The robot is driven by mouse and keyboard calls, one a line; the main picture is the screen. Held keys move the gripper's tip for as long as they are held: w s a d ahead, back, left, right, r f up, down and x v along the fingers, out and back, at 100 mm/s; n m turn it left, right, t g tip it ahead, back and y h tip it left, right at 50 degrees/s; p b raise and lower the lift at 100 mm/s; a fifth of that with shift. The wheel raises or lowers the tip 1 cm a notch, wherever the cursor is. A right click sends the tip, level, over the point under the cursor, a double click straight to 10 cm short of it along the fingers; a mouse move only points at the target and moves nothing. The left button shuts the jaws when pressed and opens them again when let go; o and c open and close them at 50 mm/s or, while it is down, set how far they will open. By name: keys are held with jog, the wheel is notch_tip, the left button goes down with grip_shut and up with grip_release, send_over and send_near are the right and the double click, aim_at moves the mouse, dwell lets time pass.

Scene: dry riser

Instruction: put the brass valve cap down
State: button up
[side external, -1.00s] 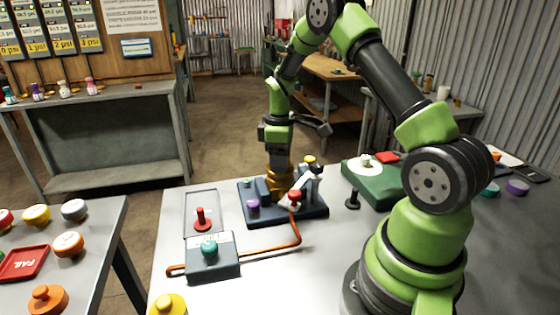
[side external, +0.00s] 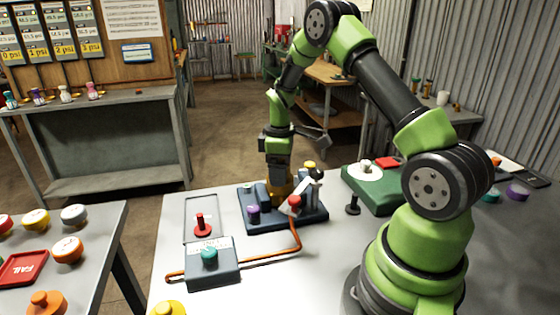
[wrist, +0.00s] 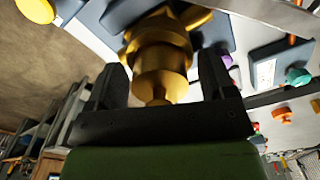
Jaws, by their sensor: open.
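The brass valve cap (wrist: 160,62) shows large in the wrist view, between the two dark fingers of my gripper (wrist: 162,78). The fingers are open, with a narrow gap beside the cap at the right; I cannot tell whether the left finger touches. In the side view, the cap (side external: 284,189) is at the dark blue block (side external: 305,216) on the table, low under my gripper (side external: 278,178). The gripper hides most of the cap, and its seating underneath is hidden.
A purple knob (side external: 253,213) and a red knob (side external: 295,203) stand close by. A copper pipe (side external: 297,237) leads to a grey box with a teal knob (side external: 209,256). A green case (side external: 372,196) sits to the right.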

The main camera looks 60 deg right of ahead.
notch_tip(320, 180, up, 12)
jog(key=shift+r, duration=0.25)
jog(key=s+a+r+m+t, duration=0.3)
jog(key=s+a+r, duration=0.25)
jog(key=a, duration=0.25)
jog(key=s+a+r+m+t, duration=0.2)
jog(key=s+a+r+m, duration=0.1)
jog(key=s+a+r, duration=0.4)
jog(key=s+a+f+m+t+y, duration=0.2)
jog(key=s+a, duration=0.2)
jog(key=shift+s+a+f, duration=0.15)
jog(key=shift+a+f, duration=0.15)
jog(key=shift+a, duration=0.05)
